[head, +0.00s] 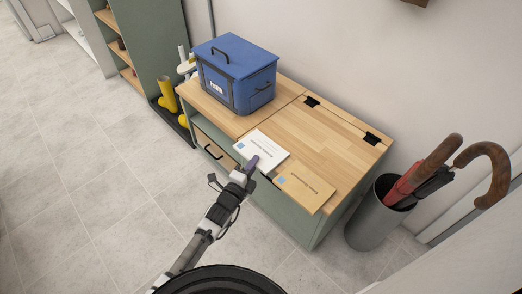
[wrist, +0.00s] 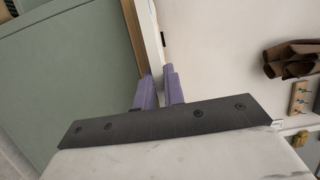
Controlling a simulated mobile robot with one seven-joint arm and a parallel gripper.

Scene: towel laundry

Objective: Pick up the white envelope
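The white envelope (head: 262,149), with dark print and a blue square, lies on the wooden top of the low green bench, at its front edge. My gripper (head: 252,163) is at the envelope's near edge in the head view, reaching in from the front. In the wrist view the two purple fingers (wrist: 160,88) stand close together with a narrow gap. A thin pale strip runs down toward that gap; I cannot tell if it is the envelope seen edge-on. Whether the fingers grip the envelope is not clear.
A tan envelope (head: 306,188) lies right of the white one. A blue lidded box (head: 236,75) stands behind on the bench top (head: 322,142). An umbrella stand (head: 373,222) is at the right; yellow boots (head: 168,97) are at the left. The floor in front is clear.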

